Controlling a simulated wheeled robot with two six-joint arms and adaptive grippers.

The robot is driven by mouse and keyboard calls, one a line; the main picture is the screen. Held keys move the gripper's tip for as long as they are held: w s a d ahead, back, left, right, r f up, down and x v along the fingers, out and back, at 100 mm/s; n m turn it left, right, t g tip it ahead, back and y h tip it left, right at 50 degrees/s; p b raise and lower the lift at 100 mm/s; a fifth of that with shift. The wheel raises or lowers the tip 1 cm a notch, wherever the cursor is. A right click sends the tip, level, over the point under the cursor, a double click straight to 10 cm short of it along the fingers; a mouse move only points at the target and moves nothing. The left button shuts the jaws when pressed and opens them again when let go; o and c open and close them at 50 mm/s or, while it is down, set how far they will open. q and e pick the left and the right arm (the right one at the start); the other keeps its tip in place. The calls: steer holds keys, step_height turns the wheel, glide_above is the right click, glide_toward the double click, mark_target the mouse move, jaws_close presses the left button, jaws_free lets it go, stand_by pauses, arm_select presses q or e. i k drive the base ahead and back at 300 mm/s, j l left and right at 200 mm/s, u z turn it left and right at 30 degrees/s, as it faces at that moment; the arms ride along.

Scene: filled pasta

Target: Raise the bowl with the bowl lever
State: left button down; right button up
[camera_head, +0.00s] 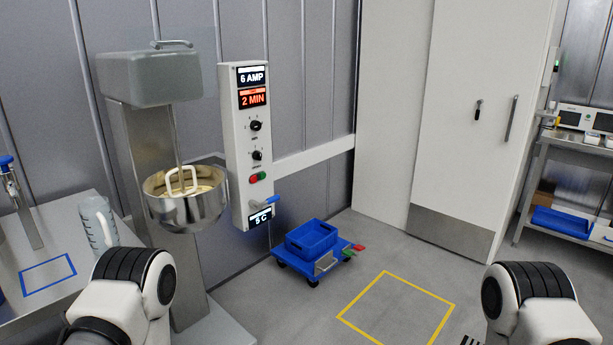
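The steel mixing bowl (190,212) hangs on the mixer stand (150,160) at the left, with pale dough in it. A cream-coloured mixing tool (181,180) reaches into the bowl from above. A lever with a blue handle (271,199), which looks like the bowl lever, sticks out at the lower end of the white control panel (238,150), right of the bowl. Only rounded white and black parts of my arms show at the bottom left and bottom right. Neither gripper is in view, so what they hold is hidden.
A steel table (75,285) with a clear jug (97,222) stands at the left. A blue crate (312,238) sits on a low blue cart (285,258) right of the panel. A yellow floor square (432,290) lies on clear floor. Steel shelving (560,140) stands far right.

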mark_target(258, 206)
steer(key=i, duration=1.7)
steer(key=z, duration=0.55)
